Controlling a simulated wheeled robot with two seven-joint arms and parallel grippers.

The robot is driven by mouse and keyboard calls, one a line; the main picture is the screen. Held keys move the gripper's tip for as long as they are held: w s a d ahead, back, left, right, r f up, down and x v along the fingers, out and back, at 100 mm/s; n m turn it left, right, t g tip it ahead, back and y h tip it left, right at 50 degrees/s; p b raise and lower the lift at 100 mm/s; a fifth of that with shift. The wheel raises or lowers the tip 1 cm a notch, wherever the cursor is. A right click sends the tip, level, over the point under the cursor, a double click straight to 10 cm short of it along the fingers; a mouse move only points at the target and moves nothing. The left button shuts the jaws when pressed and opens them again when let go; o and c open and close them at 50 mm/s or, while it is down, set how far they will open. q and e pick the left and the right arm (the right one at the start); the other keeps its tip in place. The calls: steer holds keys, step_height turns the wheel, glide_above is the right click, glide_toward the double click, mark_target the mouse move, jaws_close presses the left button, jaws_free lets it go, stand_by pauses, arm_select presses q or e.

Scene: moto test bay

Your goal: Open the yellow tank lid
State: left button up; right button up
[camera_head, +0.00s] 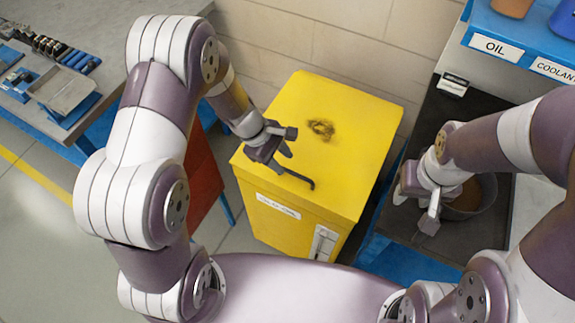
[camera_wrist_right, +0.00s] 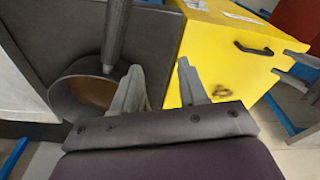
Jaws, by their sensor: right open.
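The yellow tank (camera_head: 290,215) stands in the middle of the head view, with its flat yellow lid (camera_head: 350,130) lying closed on top. A dark bar handle (camera_head: 297,179) sits near the lid's front edge; it also shows in the right wrist view (camera_wrist_right: 252,48). My left gripper (camera_head: 285,145) is over the lid just behind the handle, fingers apart. In the right wrist view its fingers (camera_wrist_right: 294,68) are near one end of the handle, with nothing visible between them. My right gripper (camera_head: 416,207) is open and empty, right of the tank; its fingers (camera_wrist_right: 158,66) point toward the pan and tank.
A blue shelf with an OIL label (camera_head: 496,48) is at upper right. A tool bench (camera_head: 60,95) is at left, beside a red panel (camera_head: 203,175).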

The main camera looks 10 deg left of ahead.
mark_target(291, 172)
arm_select(q)
steer(key=x, duration=0.4)
steer(key=shift+s, duration=0.2)
steer(key=shift+w+f, duration=0.1)
steer(key=shift+f, duration=0.05)
jaws_close()
steer(key=w+d+r+p, duration=0.1)
steer(key=w+r+p, duration=0.4)
steer(key=r+p, duration=0.4)
steer(key=w+d+r+p, duration=0.2)
steer(key=w+r+p, duration=0.3)
steer(key=r+p, duration=0.4)
steer(key=shift+d+r, duration=0.15)
steer(key=shift+r, duration=1.8)
